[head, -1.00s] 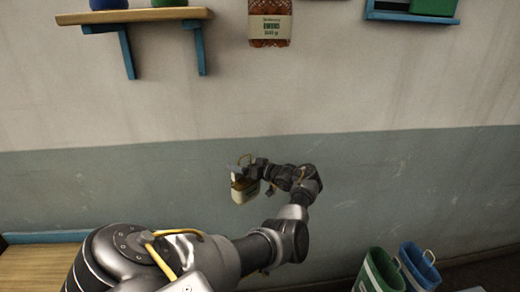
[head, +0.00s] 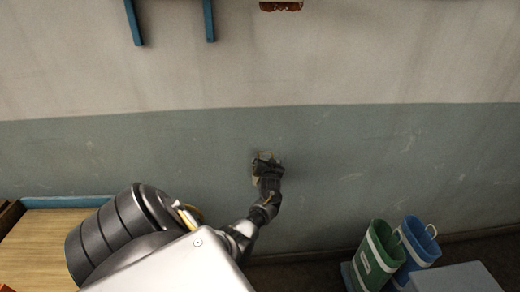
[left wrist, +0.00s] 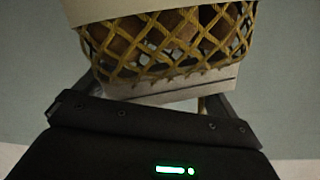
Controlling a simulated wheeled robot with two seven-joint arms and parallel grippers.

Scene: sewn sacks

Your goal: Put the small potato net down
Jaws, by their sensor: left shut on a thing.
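The small potato net (left wrist: 175,45) fills the upper part of the left wrist view. It has yellow-brown mesh over brown potatoes, with a pale band at its top and a pale strip along its near edge. My left gripper (left wrist: 165,95) is shut on the net at that pale strip. In the head view my left gripper (head: 266,158) is in front of the grey-green lower wall, and only a little of the net shows beside it. My right gripper is not in view.
A green bin (head: 377,256) and a blue bin (head: 418,243) stand on the floor at the lower right, beside a grey box (head: 455,279). A wooden surface (head: 50,240) with a blue edge is at the lower left. The wall between is bare.

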